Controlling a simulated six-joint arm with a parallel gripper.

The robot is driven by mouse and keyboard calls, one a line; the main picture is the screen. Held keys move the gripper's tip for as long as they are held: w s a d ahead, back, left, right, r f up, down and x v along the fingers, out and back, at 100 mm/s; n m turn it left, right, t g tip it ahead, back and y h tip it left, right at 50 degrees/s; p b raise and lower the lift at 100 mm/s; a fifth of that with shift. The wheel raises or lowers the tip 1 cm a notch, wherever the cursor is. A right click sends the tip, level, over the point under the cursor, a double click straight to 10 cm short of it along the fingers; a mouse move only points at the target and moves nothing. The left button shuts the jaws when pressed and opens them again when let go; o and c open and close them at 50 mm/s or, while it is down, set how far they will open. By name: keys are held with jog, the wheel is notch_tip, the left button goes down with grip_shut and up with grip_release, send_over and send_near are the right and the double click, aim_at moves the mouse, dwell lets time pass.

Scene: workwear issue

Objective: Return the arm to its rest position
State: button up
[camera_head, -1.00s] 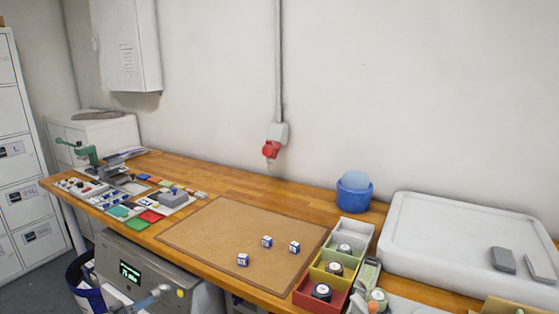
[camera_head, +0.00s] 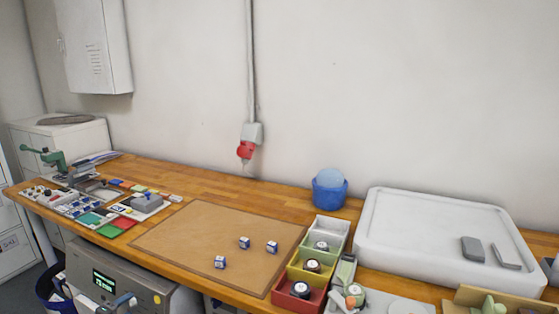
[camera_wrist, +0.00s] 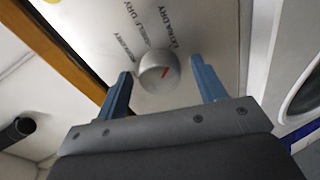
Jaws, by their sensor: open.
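In the wrist view my gripper (camera_wrist: 161,70) is open, its two blue fingers apart. The knob sits on a light panel (camera_wrist: 212,30) printed with "EXTRA DRY" and other dryness labels. In the head view a grey machine (camera_head: 85,262) with a lit display (camera_head: 104,281) stands under the bench. My gripper is not clear in that view.
The wooden bench (camera_head: 210,180) holds a brown mat (camera_head: 190,235) with three small white-and-blue cubes (camera_head: 244,243). A green press (camera_head: 50,160) stands at left.

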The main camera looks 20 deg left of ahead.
jog(key=n, duration=0.4)
jog(key=shift+r, duration=0.15)
jog(key=n, duration=0.4)
jog(key=shift+n+g, duration=0.3)
jog(key=shift+g, duration=0.1)
